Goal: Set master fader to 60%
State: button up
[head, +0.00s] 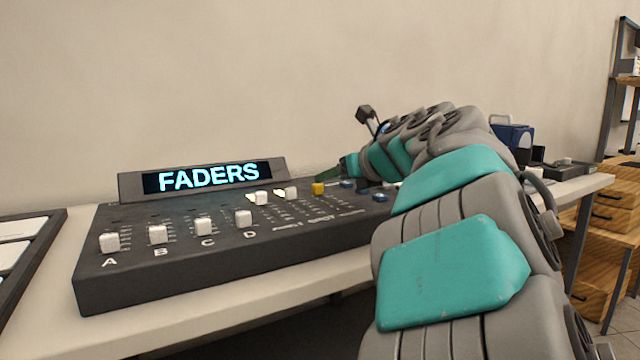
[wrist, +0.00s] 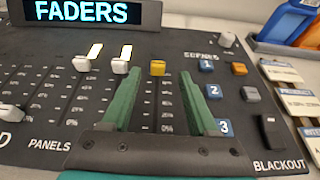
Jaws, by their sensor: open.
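The fader console (head: 180,282) is a dark desk with a lit FADERS display. The yellow fader cap (wrist: 158,68), apparently the master, sits near the top of its percent scale, which reads 0% at the bottom; it also shows in the head view (head: 318,188). My gripper (wrist: 160,75) is open, with its green fingers on either side of the yellow cap in the wrist view and no visible contact. How high the fingertips are above the console I cannot tell. In the head view my arm hides much of the console's right side.
Two white caps (wrist: 120,66) stand left of the yellow one. White caps A to D (head: 204,227) line the front left. To the right are scene buttons (wrist: 214,91) and the dark BLACKOUT switch (wrist: 271,132).

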aim_at(318, 184)
jog(key=shift+a+f, duration=0.1)
jog(key=shift+f, duration=0.3)
jog(key=shift+p+x, duration=0.55)
jog(key=shift+x, duration=3.25)
jog(key=shift+c, duration=0.2)
grip_shut()
